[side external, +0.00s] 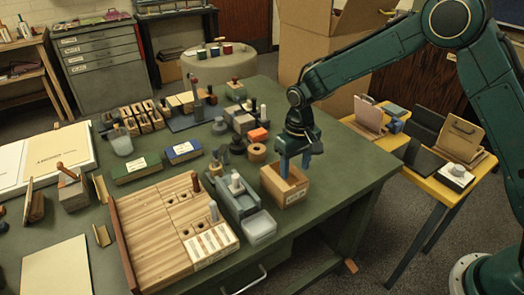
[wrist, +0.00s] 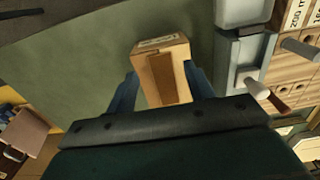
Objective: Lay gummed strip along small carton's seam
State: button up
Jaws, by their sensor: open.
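I cannot tell whether this is gummed strip or the bare seam. My gripper (side external: 296,166) points down at the carton, its blue fingers open and spread. The fingers hide part of the carton's top in the side view, and I cannot tell whether they touch it.
A slotted wooden block tray (side external: 160,232) lies further left. The table is clear to the carton's right.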

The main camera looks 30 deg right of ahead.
notch_tip(320, 180, up, 9)
dwell(0.4)
jog(key=shift+r, duration=0.15)
dwell(0.4)
jog(key=s+d+r+t, duration=0.1)
jog(key=s+d+r, duration=0.2)
jog(key=s+r, duration=0.4)
jog(key=s+d+r+t, duration=0.2)
jog(key=s+d+r, duration=0.1)
jog(key=s+r, duration=0.35)
jog(key=s+d+t, duration=0.2)
jog(key=s+d, duration=0.1)
jog(key=s, duration=1.4)
jog(key=shift+s+d+f+t, duration=0.15)
jog(key=shift+s+d+t, duration=0.05)
jog(key=shift+t, duration=0.1)
